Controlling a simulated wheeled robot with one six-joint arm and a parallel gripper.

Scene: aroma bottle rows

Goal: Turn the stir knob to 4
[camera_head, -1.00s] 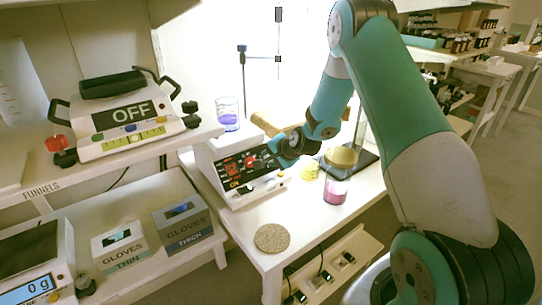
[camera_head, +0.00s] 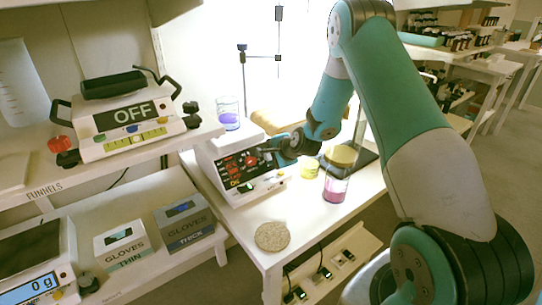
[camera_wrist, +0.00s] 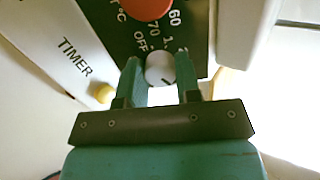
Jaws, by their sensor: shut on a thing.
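The stirring hotplate (camera_head: 232,188) is a white box with a black, lit front panel on the bench in the head view. In the wrist view my gripper (camera_wrist: 160,78) is shut on the pale grey stir knob (camera_wrist: 160,66), one teal finger on each side. The knob has a small dark mark near its lower edge. The word OFF and part of a number show beside it, but the full scale is hidden. A red knob (camera_wrist: 147,6) sits above on the same panel. In the head view my gripper (camera_head: 268,151) reaches the panel's right side and covers the stir knob.
A yellow button (camera_wrist: 102,92) lies by the TIMER label in the wrist view.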

